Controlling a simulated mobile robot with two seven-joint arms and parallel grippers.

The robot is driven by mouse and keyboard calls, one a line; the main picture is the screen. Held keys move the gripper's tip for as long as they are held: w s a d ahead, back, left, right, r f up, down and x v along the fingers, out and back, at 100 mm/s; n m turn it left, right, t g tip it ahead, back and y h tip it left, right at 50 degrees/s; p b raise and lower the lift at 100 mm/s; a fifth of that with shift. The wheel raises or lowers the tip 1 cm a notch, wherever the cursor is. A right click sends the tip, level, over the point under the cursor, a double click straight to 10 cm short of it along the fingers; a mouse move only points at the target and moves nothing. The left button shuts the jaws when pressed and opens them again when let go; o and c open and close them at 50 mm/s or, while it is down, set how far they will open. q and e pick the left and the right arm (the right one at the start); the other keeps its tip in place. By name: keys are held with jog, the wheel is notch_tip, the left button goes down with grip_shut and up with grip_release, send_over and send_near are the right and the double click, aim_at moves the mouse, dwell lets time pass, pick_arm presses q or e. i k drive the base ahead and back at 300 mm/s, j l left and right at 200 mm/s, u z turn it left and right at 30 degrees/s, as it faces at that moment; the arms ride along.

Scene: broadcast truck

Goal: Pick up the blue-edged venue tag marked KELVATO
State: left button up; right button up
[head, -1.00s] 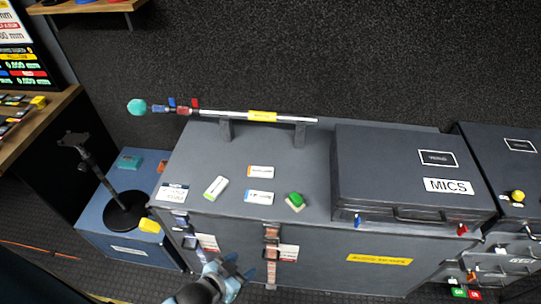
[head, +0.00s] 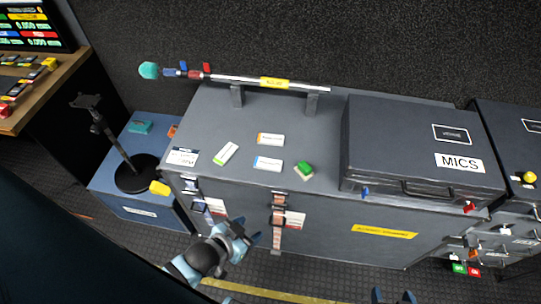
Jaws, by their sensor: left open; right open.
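A white tag with a blue edge (head: 268,164) lies flat on top of the dark grey case (head: 330,180); its print is too small to read. An orange-edged white tag (head: 271,139) lies just behind it, and a green-edged tag (head: 226,153) lies angled to its left. My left gripper (head: 246,236) is open and empty, in front of the case and nearer to me than the tags. My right gripper (head: 394,297) is open at the bottom edge, only its fingertips showing.
A closed MICS case (head: 420,150) stands further right. A boom pole (head: 250,82) rests on supports behind the tags. A blue case (head: 130,205) with a black stand (head: 135,175) is at left.

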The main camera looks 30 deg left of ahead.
aim_at(261, 163)
jog(key=j+z, duration=0.1)
jog(key=j, duration=2.85)
jog(key=i, duration=0.05)
